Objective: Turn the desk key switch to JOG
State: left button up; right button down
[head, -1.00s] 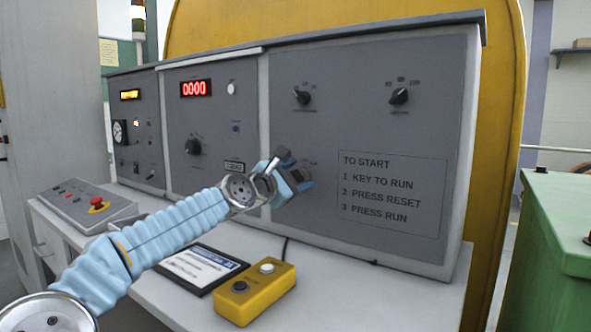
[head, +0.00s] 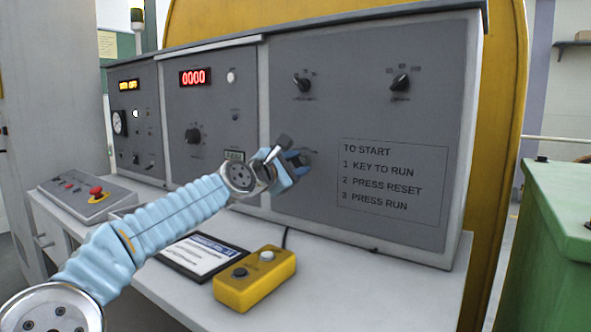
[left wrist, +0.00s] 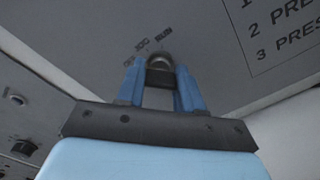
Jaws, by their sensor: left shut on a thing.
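The desk key switch (left wrist: 160,64) is on the grey sloping panel, left of the printed start steps. In the left wrist view its OFF, JOG and RUN labels (left wrist: 147,46) fan out just above it. My left gripper (left wrist: 161,76) is shut on the key, with one blue finger on each side. In the head view the left gripper (head: 298,164) is against the panel and hides the key switch. I cannot tell which label the key points to. My right gripper is not in view.
Two black rotary knobs (head: 302,84) (head: 400,83) sit higher on the panel. A yellow button box (head: 255,280) and a framed sheet (head: 198,256) lie on the desk below my arm. A red emergency stop (head: 97,194) is at the left. A green cabinet (head: 560,235) stands at the right.

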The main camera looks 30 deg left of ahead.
pick_arm(q)
jog(key=shift+d+f+m+b, duration=0.1)
jog(key=shift+d+m+b, duration=0.05)
jog(key=shift+m+b, duration=0.95)
jog(key=m+b, duration=0.2)
jog(key=m, duration=0.3)
jog(key=shift+m, duration=0.3)
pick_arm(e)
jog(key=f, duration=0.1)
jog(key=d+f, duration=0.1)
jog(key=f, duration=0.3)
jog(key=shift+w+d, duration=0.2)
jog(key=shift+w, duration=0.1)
pick_arm(q)
jog(key=shift+m, duration=0.3)
jog(key=o, duration=1)
jog(key=shift+o, duration=0.2)
jog(key=shift+s, duration=0.1)
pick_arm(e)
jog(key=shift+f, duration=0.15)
